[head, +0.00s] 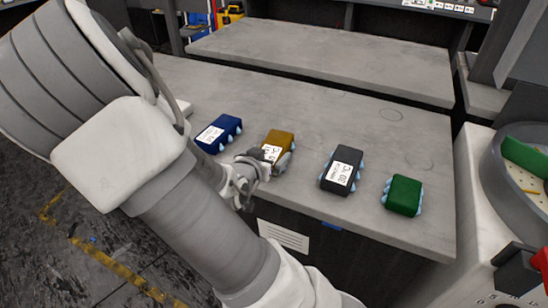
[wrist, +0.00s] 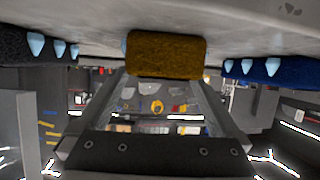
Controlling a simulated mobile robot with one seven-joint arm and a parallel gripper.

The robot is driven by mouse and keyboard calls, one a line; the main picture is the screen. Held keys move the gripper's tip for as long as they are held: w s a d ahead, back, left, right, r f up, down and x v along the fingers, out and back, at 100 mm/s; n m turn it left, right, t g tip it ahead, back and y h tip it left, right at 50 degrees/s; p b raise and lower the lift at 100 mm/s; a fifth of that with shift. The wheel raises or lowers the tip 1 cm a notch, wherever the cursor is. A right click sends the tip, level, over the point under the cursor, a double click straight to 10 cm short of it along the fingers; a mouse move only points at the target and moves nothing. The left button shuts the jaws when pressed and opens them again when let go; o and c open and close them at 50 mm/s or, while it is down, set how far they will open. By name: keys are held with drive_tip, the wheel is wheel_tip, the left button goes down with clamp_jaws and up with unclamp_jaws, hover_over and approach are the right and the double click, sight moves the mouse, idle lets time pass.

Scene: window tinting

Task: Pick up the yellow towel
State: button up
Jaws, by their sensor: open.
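The yellow towel (head: 280,140) is a small brownish-yellow block with a white label, lying on the grey worktop near its front edge. In the wrist view the yellow towel (wrist: 165,53) is straight ahead, at the far end of the gap between my fingers. My gripper (head: 262,165) is open and low at the towel's near side, covering part of it in the head view. In the wrist view the fingers of my gripper (wrist: 160,85) reach toward the towel's two sides. I cannot tell whether they touch it.
On the worktop (head: 370,125), a blue towel (head: 219,133) lies left of the yellow one. A dark grey towel (head: 341,171) and a green towel (head: 404,195) lie to the right. The wrist view is upside down. The worktop behind the towels is clear.

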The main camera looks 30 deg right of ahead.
sight(274, 150)
drive_tip(key=shift+a+f+b+x, duration=0.1)
drive_tip(key=shift+f+b+x, duration=0.15)
drive_tip(key=shift+b+x, duration=0.85)
drive_tip(key=shift+a+f+b+x, duration=0.1)
drive_tip(key=shift+f+b+x, duration=0.15)
drive_tip(key=shift+b+x, duration=0.8)
drive_tip(key=shift+w+d+b, duration=0.3)
drive_tip(key=shift+w+d, duration=0.05)
drive_tip(key=shift+d, duration=0.15)
drive_tip(key=c, duration=1.2)
drive_tip(key=shift+r, duration=0.1)
